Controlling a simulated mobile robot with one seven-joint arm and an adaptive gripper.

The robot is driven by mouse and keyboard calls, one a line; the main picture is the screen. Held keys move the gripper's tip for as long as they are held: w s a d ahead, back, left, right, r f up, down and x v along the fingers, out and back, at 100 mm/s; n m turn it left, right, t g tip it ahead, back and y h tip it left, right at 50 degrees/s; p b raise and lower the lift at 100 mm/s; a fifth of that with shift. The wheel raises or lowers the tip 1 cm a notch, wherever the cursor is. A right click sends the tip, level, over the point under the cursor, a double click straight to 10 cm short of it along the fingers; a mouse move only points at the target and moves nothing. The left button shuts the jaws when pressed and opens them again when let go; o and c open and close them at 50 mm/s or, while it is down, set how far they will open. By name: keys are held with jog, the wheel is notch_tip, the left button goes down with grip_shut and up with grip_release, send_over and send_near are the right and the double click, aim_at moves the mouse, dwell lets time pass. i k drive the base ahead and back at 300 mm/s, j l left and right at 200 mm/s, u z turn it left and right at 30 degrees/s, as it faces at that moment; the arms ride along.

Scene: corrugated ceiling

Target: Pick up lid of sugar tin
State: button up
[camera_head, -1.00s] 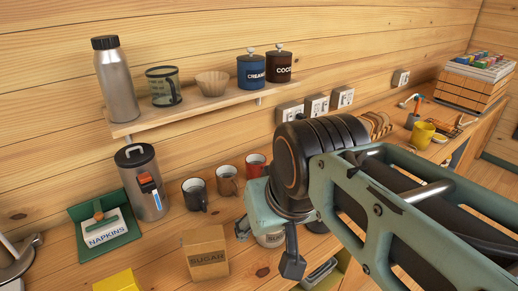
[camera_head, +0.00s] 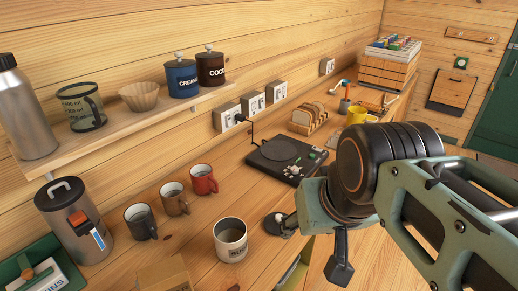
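A pale tin (camera_head: 231,246) stands open on the wooden counter, its dark inside showing; its label is too small to read surely. A dark round disc with a light knob (camera_head: 273,221), probably its lid, lies on the counter just right of the tin. My gripper (camera_head: 315,246) hangs down right of the tin, its fingers spread apart with nothing seen between them. Its left finger overlaps the disc in the picture; I cannot tell whether they touch. A cardboard box (camera_head: 165,277), labelled SUGAR in the earlier view, is cut off at the bottom edge.
Black, brown and red mugs (camera_head: 203,180) stand behind the tin. A black hot plate (camera_head: 285,160) sits behind my gripper, with a toast rack (camera_head: 309,119) beyond. A steel canister (camera_head: 75,225) stands left. A shelf (camera_head: 60,158) runs above.

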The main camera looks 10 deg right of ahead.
aim_at(271, 222)
jog(key=i+l+u, duration=0.1)
jog(key=l, duration=0.2)
jog(key=i+l+u, duration=0.1)
jog(key=i+l, duration=0.15)
jog(key=i+l+u, duration=0.15)
jog(key=l, duration=0.2)
jog(key=k+u, duration=0.25)
jog(key=u, duration=0.2)
jog(key=i+l+z, duration=0.2)
jog(key=z, duration=0.2)
jog(key=i+j, duration=0.05)
jog(key=i, duration=0.05)
